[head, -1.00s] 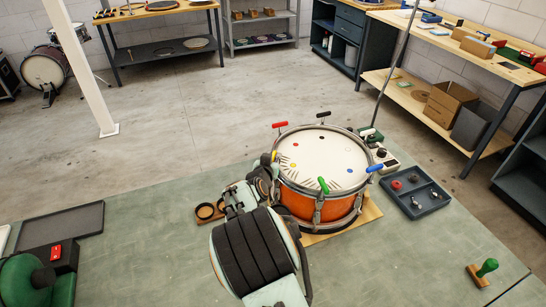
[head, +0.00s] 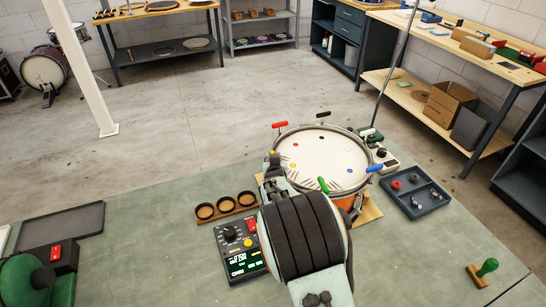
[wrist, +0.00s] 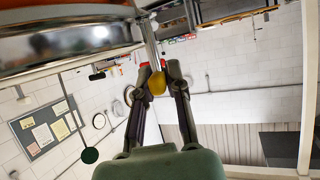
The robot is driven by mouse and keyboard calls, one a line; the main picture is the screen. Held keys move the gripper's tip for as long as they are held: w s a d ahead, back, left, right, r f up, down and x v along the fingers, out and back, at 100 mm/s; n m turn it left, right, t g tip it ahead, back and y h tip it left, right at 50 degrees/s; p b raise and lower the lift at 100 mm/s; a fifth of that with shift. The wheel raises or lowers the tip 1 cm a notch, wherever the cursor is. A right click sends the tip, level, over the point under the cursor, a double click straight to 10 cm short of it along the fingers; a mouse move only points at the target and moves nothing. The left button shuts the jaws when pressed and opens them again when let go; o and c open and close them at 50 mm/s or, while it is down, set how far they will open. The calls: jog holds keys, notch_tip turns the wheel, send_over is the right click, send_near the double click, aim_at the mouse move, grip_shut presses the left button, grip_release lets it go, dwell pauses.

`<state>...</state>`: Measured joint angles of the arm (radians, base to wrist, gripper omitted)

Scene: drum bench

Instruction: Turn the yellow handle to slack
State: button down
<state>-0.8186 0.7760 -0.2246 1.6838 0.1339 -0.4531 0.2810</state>
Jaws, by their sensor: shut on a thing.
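The yellow handle (wrist: 157,83) sits between the fingertips of my gripper (wrist: 157,80) in the wrist view. My gripper is shut on it, one finger on each side. The handle is at the rim of the drum (head: 320,158), which has a white head and an orange shell. In the head view my gripper (head: 272,168) is at the drum's left side, and my arm hides the handle's grip and much of the drum's near left side. Red (head: 280,124), black (head: 323,114), blue (head: 374,169) and green (head: 323,185) handles stand around the rim.
A box with knobs and a lit display (head: 240,262) lies left of my arm, below a wooden holder with three rings (head: 226,207). A dark tray with small parts (head: 416,194) is right of the drum. A green-handled stamp-like object (head: 484,270) stands at the front right.

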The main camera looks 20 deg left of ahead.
jog(key=shift+n+g+y, duration=1.1)
jog(key=shift+n+y, duration=0.4)
jog(key=shift+n, duration=0.1)
jog(key=shift+s, duration=0.1)
jog(key=c, duration=1.1)
grip_release()
jog(key=shift+d, duration=0.1)
jog(key=v, duration=1.2)
